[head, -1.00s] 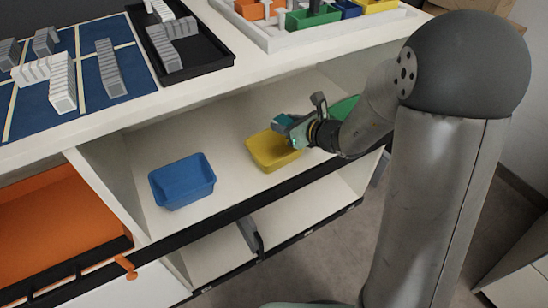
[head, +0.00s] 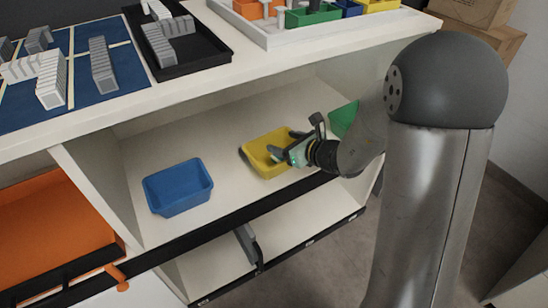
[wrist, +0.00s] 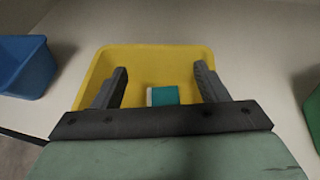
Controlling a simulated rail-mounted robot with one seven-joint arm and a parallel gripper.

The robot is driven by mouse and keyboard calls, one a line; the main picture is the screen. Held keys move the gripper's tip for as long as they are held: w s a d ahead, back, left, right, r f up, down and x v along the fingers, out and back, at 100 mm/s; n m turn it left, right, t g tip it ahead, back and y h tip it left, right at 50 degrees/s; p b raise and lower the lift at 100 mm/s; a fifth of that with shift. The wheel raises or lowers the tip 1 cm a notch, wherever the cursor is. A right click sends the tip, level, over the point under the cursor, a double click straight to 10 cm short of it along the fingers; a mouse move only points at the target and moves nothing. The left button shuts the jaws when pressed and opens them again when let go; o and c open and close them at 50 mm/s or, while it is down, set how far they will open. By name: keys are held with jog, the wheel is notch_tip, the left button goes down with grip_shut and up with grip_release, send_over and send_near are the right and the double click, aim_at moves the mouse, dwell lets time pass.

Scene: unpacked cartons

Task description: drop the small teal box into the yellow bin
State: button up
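The yellow bin (head: 263,158) stands on the shelf, between a blue bin and a green bin. My gripper (head: 284,146) is over the right part of the yellow bin in the head view. In the wrist view my gripper (wrist: 160,88) is open, its two fingers wide apart in front of the yellow bin (wrist: 140,59). The small teal box (wrist: 164,95), with a white end, shows between the fingers but clear of both, against the inside of the yellow bin. Its lower edge is hidden by the gripper body. I cannot make out the teal box in the head view.
The blue bin (head: 178,187) stands left of the yellow bin, and the green bin (head: 343,117) is to its right, partly behind my arm. The worktop (head: 290,60) overhangs the shelf. Bare shelf lies between the blue and yellow bins.

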jog(key=p+v, duration=0.3)
jog(key=v, duration=1.4)
jog(key=shift+d, duration=0.2)
jog(key=shift+s+r, duration=0.15)
jog(key=s+a+r+n+g+h+p, duration=0.1)
jog(key=s+a+r+n+g+p, duration=0.2)
jog(key=s+r+n+g+p, duration=0.35)
jog(key=s+a+r+n+g+p, duration=0.3)
jog(key=s+r+n+p, duration=0.4)
jog(key=r+n+p, duration=0.35)
jog(key=s+d+r+n+h+p, duration=0.3)
jog(key=d+r+n+h+p, duration=0.5)
jog(key=r+p, duration=0.5)
jog(key=shift+s+n, duration=0.4)
jog(key=shift+n, duration=0.8)
